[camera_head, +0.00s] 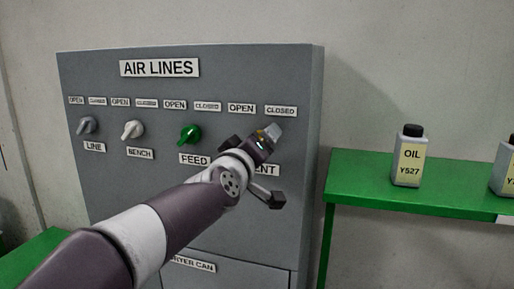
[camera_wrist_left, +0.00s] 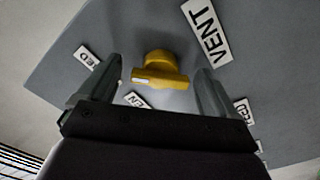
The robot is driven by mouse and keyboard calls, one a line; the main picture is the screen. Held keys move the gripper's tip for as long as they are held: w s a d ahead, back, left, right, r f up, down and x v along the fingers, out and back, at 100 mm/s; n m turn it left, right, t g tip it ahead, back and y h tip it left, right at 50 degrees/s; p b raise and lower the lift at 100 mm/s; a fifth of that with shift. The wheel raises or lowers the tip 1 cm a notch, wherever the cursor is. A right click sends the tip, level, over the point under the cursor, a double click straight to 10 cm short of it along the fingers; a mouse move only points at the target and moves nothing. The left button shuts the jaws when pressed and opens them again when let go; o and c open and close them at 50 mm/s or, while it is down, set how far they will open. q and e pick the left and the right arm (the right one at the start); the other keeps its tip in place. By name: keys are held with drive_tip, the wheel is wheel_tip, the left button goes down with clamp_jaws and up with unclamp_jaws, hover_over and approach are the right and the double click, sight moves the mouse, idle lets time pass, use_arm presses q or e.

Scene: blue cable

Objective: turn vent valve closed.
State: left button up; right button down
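The vent valve has a yellow handle (camera_wrist_left: 160,68), with a white mark toward its left end in the left wrist view. I cannot tell its exact setting. My left gripper (camera_wrist_left: 160,80) is open, with one finger on each side of the handle and visible gaps between. In the head view my left gripper (camera_head: 266,140) is at the vent position on the panel and hides most of the valve. The OPEN label (camera_head: 241,108) and CLOSED label (camera_head: 281,111) sit above it. The VENT label (camera_wrist_left: 207,32) is partly hidden by my arm in the head view. My right gripper is out of view.
The grey AIR LINES panel (camera_head: 160,69) also carries the grey line valve (camera_head: 87,125), the white bench valve (camera_head: 132,129) and the green feed valve (camera_head: 190,134). A green shelf (camera_head: 445,190) at right holds an oil bottle (camera_head: 409,160) and another bottle (camera_head: 505,170).

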use_arm(q)
drive_tip(key=b+v, duration=0.1)
drive_tip(key=v, duration=1.1)
drive_tip(key=shift+s, duration=0.3)
drive_tip(key=shift+f, duration=0.1)
